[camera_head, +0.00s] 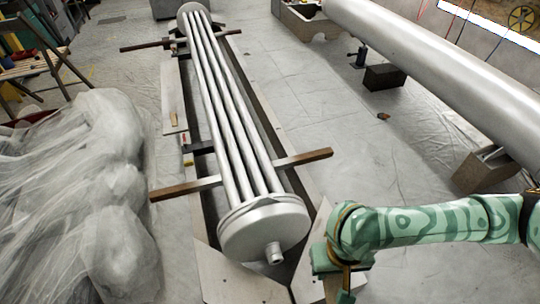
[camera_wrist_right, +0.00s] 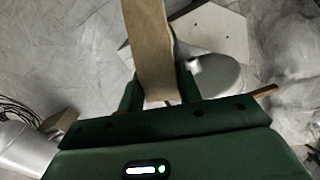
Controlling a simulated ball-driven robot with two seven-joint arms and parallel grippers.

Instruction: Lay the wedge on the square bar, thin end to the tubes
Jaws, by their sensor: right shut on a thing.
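The tubes (camera_head: 235,120) run lengthwise as a long grey bundle with a round end plate (camera_head: 265,228) at the near end. A square bar (camera_head: 185,189) crosses under the near part of the tubes, with brown ends sticking out on both sides; its right end (camera_head: 305,158) is bare. My right gripper (camera_head: 340,285) is low at the right of the end plate, apart from the bar. In the right wrist view my right gripper (camera_wrist_right: 160,88) is shut on the wooden wedge (camera_wrist_right: 150,45), which reaches past the top edge. Its thin end cannot be told. My left gripper is out of view.
A second bar (camera_head: 145,46) crosses under the far end of the tubes. A sheeted heap (camera_head: 85,190) fills the left. A large pipe (camera_head: 440,70) lies at the right on blocks. Open floor (camera_head: 340,140) lies between pipe and tubes.

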